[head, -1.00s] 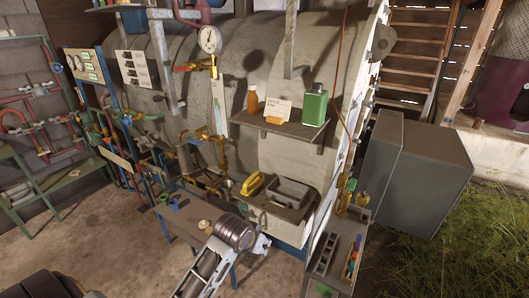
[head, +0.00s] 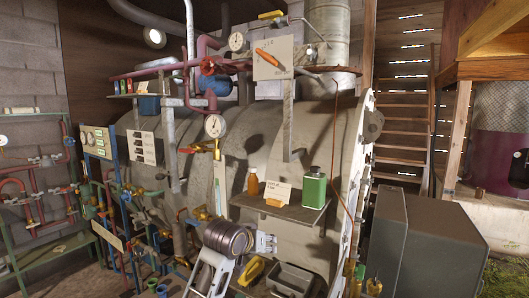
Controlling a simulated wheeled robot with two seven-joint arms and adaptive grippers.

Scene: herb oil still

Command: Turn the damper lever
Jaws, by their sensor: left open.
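An orange lever (head: 267,57) sits tilted on a pale marked plate (head: 273,58) in the upper middle of the head view, in front of the flue pipe. I take it for the damper lever, but cannot read the plate's marks. My left gripper (head: 268,243) is open and empty at the lower middle, well below the lever and apart from it. Part of it is hidden behind my dark wrist. My right gripper is not in view.
A shelf (head: 300,216) with an orange bottle (head: 253,181), a card and a green canister (head: 314,185) lies between my gripper and the lever. Pipes, a red valve (head: 211,66) and gauges crowd the left. Grey boxes (head: 437,238) stand at right.

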